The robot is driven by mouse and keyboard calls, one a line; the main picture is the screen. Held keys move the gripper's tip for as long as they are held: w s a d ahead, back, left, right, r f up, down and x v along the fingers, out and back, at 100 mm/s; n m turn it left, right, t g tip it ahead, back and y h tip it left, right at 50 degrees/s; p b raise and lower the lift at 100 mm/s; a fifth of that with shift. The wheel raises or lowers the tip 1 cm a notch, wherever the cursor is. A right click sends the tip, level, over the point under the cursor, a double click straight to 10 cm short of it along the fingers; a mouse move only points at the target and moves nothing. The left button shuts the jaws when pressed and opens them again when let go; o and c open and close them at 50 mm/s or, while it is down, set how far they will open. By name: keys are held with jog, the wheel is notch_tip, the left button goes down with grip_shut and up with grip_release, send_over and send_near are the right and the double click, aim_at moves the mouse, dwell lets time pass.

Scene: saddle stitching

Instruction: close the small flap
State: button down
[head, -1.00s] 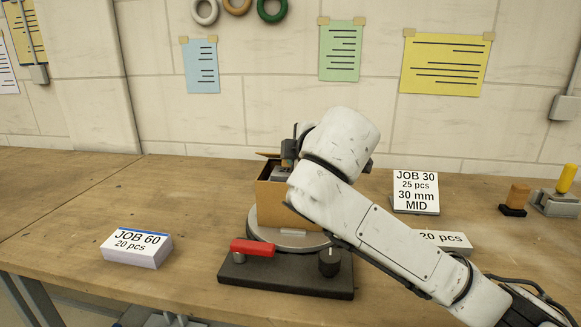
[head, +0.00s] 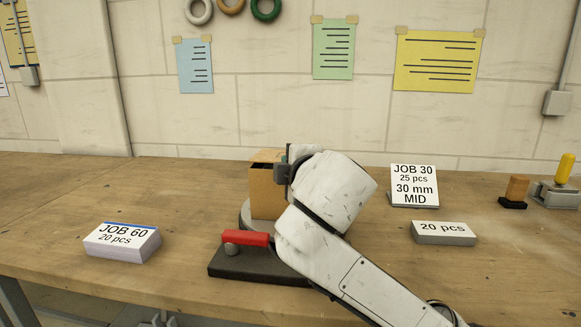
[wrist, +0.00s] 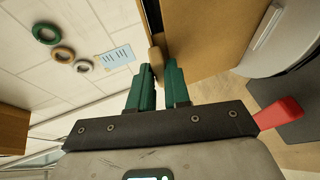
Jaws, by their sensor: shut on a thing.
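The cardboard box (head: 263,196) stands on a round grey turntable (head: 246,214), its top partly open, with a flap (head: 266,155) showing at the upper edge. My gripper (wrist: 158,78) is at the box's right upper side in the head view, mostly hidden there by my wrist. In the wrist view, its green fingers are shut on a narrow tan piece, apparently the small flap (wrist: 157,58), seen nearly edge-on. The box wall (wrist: 200,32) is just beyond the fingers. The flap's exact angle and the box's inside are hidden.
A dark base with a red handle (head: 246,238) is in front of the box. A JOB 60 stack (head: 122,241) lies left; a JOB 30 sign (head: 413,186) and a 20 pcs block (head: 443,233) are right.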

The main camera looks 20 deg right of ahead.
jog(key=shift+f, duration=0.2)
jog(key=c, duration=1.4)
grip_release()
jog(key=shift+w, duration=0.1)
jog(key=shift+o, duration=1.4)
jog(key=shift+r, duration=0.1)
jog(key=p+v, duration=0.1)
jog(key=v, duration=0.9)
jog(key=shift+s, duration=0.4)
